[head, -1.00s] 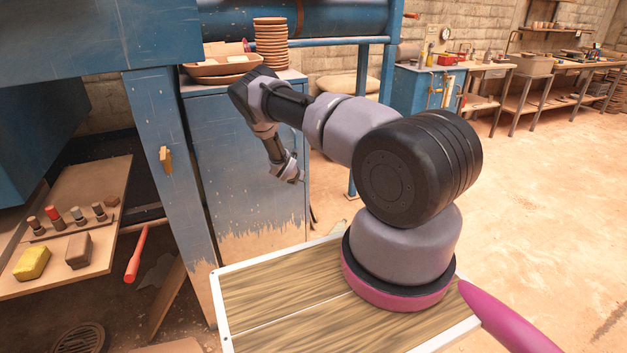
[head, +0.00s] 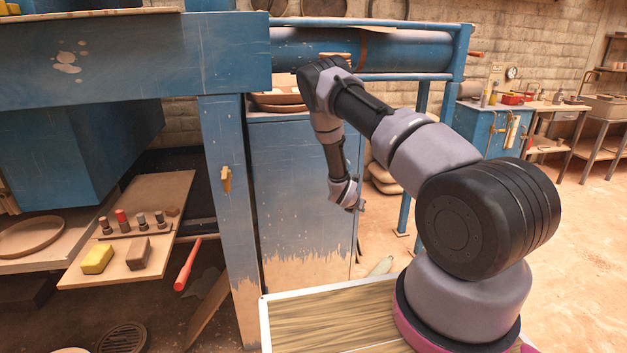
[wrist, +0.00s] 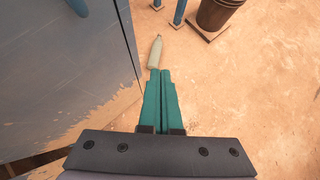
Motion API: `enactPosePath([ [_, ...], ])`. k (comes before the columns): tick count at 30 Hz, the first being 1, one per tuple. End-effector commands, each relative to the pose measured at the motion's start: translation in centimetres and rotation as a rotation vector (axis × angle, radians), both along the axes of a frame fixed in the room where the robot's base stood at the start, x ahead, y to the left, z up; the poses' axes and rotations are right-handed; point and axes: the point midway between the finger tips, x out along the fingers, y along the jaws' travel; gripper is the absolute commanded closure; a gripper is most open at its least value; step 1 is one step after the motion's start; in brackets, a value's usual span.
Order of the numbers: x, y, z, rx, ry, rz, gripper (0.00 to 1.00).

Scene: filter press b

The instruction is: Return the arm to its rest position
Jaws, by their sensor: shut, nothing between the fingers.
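My gripper (wrist: 160,75) shows in the wrist view as two teal fingers pressed together, shut with nothing between them. In the head view my gripper (head: 358,206) hangs at the end of my bent arm, in front of the right part of the blue cabinet (head: 295,190). Its fingers are small and partly hidden there. My arm bends at a raised elbow and the forearm points down. In the wrist view the fingertips point over the sandy floor, and a pale bottle-shaped object (wrist: 155,52) lies beyond them.
The blue cabinet side (wrist: 60,75) stands close on the left in the wrist view. A brown bucket (wrist: 218,12) is at the top. In the head view a blue press post (head: 228,200) and a wooden shelf (head: 160,195) with several small items are left. Open floor lies right.

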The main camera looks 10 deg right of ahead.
Motion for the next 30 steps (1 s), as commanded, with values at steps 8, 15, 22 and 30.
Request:
enactPosePath([
  [8, 1.2, -1.0, 9.6, 0.103, -0.185, -0.239, 1.00],
  [15, -1.3, -2.3, 23.6, 0.309, -0.453, -0.650, 1.00],
  [22, -7.2, -2.4, 34.4, 0.539, -0.654, -1.028, 1.00],
  [30, -16.3, -0.3, 43.7, 0.847, -0.800, -1.444, 1.00],
])
